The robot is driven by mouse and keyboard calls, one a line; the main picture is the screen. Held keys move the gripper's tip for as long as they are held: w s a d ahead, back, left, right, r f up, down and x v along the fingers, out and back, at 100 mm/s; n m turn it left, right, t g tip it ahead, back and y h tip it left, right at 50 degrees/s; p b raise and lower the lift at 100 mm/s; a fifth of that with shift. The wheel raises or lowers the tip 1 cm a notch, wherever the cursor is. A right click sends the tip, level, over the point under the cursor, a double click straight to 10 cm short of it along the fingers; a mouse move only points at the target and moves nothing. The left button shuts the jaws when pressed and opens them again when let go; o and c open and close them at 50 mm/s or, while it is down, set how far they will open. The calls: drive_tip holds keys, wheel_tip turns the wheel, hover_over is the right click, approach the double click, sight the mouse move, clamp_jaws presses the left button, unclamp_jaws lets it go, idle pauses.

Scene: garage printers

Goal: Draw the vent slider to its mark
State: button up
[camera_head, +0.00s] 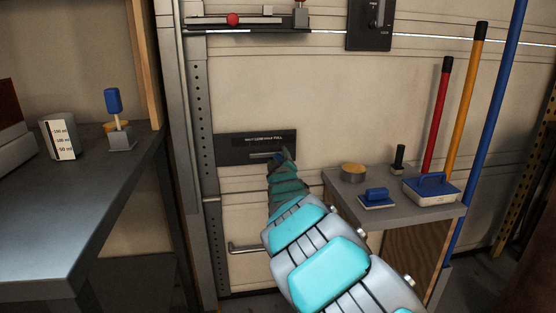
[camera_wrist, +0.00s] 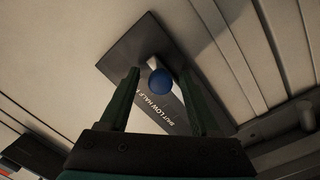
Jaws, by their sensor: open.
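The vent slider is a dark plate (camera_head: 228,149) on the wall panel, with a pale slot and a line of white marks reading SHUT, LOW, HALF, FULL. In the wrist view the plate (camera_wrist: 128,45) lies slanted, and the slider's round blue knob (camera_wrist: 160,82) sits near the slot's upper end, away from SHUT. My gripper (camera_wrist: 160,73) is open, one finger on each side of the knob; I cannot tell whether either touches it. In the head view my gripper (camera_head: 282,157) covers the plate's right part and most of the knob. A finger hides the far end of the marks.
A small table (camera_head: 405,206) at the right holds a round tin (camera_head: 353,173), a blue-handled block (camera_head: 377,198) and a blue-topped tray (camera_head: 431,188). A workbench (camera_head: 60,215) stands at the left. A bar handle (camera_head: 245,248) is below the plate, and a rail (camera_head: 245,20) above.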

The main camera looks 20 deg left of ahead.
clamp_jaws()
idle(0.6)
idle(0.9)
